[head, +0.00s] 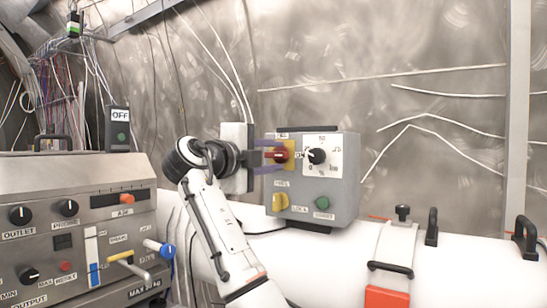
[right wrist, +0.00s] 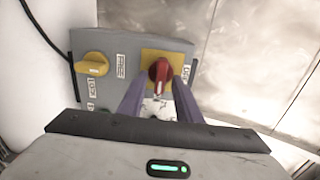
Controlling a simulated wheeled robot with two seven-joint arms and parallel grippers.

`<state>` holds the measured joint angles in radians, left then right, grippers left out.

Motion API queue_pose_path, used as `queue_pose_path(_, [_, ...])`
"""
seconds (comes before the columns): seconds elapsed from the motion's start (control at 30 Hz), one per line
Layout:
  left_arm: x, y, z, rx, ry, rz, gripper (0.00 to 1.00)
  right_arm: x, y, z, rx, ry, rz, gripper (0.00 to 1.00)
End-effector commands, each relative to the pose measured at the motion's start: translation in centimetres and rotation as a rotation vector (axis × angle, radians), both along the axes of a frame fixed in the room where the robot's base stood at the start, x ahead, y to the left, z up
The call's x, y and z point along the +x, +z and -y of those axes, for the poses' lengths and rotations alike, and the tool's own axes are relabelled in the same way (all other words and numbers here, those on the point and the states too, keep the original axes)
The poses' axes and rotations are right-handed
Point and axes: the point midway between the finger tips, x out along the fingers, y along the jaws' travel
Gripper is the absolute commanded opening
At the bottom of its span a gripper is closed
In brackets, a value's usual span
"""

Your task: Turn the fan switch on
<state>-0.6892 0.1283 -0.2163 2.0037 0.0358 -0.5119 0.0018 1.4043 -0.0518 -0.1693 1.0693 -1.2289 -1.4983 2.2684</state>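A grey control box (head: 345,205) stands on the white pipe in the head view. On its face is a red rotary switch (head: 277,155) on a yellow plate, partly hidden by my gripper. It shows clearly in the right wrist view (right wrist: 159,73), with its handle roughly upright there. I cannot read a fan label beside it. My right gripper (head: 268,155) is in front of the switch. In the right wrist view its purple fingers (right wrist: 160,85) are spread on either side of the red handle, with a gap showing. My left gripper is out of view.
The box also has a black dial (head: 317,156), a yellow knob (head: 280,202) and a green button (head: 322,203). A large control panel (head: 85,175) with knobs and levers stands at left. The white pipe (head: 470,255) carries clamps and handles.

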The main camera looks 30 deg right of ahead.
Motion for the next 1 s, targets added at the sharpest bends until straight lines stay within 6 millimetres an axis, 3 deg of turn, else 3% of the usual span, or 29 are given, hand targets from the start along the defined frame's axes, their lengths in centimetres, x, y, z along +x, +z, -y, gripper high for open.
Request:
queue_pose_path(0.5, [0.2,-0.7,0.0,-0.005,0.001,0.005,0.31,-3.3,-0.1,-8.2,0.002,0.002,-0.001,0.31])
queue_pose_path(1.0, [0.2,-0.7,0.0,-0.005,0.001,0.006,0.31,-3.8,0.0,-9.1,0.001,0.000,0.000,0.31])
